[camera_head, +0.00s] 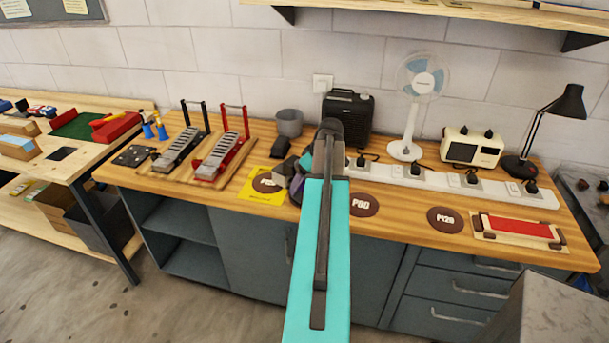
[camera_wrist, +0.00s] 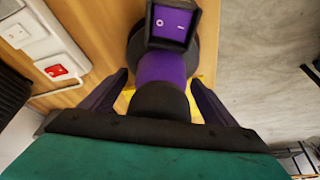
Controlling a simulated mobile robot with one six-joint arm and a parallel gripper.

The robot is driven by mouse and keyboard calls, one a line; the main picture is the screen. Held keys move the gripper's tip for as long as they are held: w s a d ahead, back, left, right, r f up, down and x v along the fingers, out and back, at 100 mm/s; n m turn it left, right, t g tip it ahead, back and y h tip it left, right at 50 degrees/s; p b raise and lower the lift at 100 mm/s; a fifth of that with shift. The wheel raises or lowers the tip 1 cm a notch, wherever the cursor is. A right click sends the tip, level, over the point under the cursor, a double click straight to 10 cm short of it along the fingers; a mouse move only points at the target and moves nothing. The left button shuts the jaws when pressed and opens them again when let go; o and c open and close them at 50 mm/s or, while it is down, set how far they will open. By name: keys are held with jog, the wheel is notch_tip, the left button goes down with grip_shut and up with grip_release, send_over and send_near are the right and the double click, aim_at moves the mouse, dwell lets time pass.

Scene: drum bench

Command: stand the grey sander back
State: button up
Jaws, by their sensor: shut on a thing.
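A purple-and-black sander (camera_wrist: 163,68) with a black switch box on it is between the fingers of my gripper (camera_wrist: 159,88) in the wrist view. The gripper is shut on its body. In the head view my arm hides most of it; a purple part (camera_head: 297,190) and a grey part (camera_head: 286,167) show just left of the arm. I see no separate grey sander clearly. A yellow card with a dark round disc (camera_head: 267,183) lies left of the gripper, and yellow also shows beneath the sander in the wrist view. Whether the sander touches the bench is hidden.
Dark discs marked P80 (camera_head: 363,204) and P120 (camera_head: 445,220) lie to the right. Behind are a long white power strip (camera_head: 430,178), a black box (camera_head: 348,115), a fan (camera_head: 405,150) and a lamp (camera_head: 520,167). A grey cup (camera_head: 289,124) stands behind.

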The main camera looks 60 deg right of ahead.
jog(key=shift+s+a+f+b, duration=0.15)
jog(key=shift+a+f+b, duration=0.1)
jog(key=shift+f+b, duration=0.35)
dwell(0.6)
jog(key=o, duration=0.8)
jog(key=shift+f, duration=0.2)
jog(key=o, duration=0.5)
jog(key=shift+d, duration=0.1)
jog(key=shift+d+r, duration=0.1)
jog(key=shift+r, duration=0.05)
jog(key=shift+r+p, duration=0.7)
jog(key=shift+r, duration=0.05)
jog(key=shift+b+v, duration=1.75)
jog(key=shift+v, duration=4.1)
